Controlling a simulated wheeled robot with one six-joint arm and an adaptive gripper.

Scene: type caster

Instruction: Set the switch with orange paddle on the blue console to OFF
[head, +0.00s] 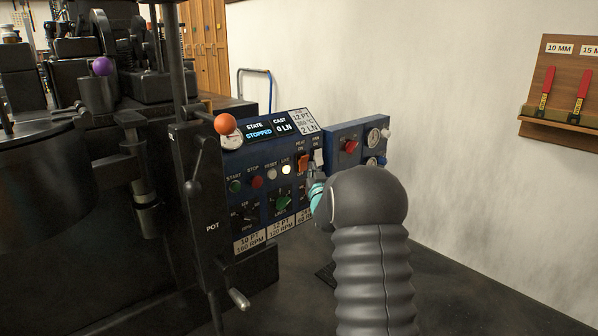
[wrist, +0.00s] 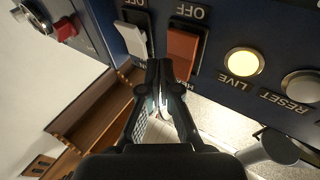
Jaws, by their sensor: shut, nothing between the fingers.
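The blue console (head: 262,200) stands in the middle of the head view. Its orange paddle switch (head: 303,163) is at the upper right of the panel, with an ON label above it. In the wrist view, turned upside down, the orange paddle (wrist: 182,48) has OFF printed at its upper end, and my gripper partly covers its lower end. I cannot tell which way it is tipped. My gripper (wrist: 159,64) is shut and empty, its tips between the orange paddle and the white one. Touching cannot be told. In the head view my arm hides most of the gripper.
A white paddle switch (wrist: 132,38) sits close beside the orange one. A lit LIVE lamp (head: 286,169) and a RESET button (head: 271,173) are near. A side box with a red knob (head: 351,146) stands to the right. A lever with an orange ball (head: 225,124) stands at left.

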